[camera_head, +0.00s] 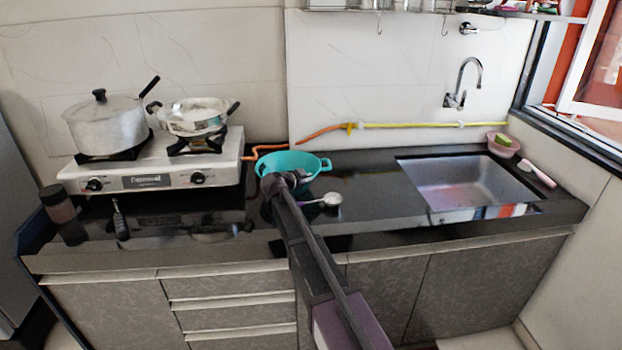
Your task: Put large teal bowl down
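The large teal bowl (298,160) shows on the dark counter (375,197), right of the stove and left of the sink. It looks upright, with a small handle at its right side. My gripper (274,182) is at the near side of the bowl, and my arm reaches up to it from the bottom of the picture. The gripper overlaps the bowl's near edge. I cannot tell whether the fingers touch the rim or are closed on it. The bowl's near side and underside are partly hidden, so I cannot tell whether it rests fully on the counter.
A white ladle or spoon (331,199) lies right of my gripper. The stove (150,170) holds a lidded pot (106,125) and a pan (192,112). A sink (468,183) is at right. Dark utensils and a jar (58,206) are at left. A yellow-orange hose (400,125) runs along the wall.

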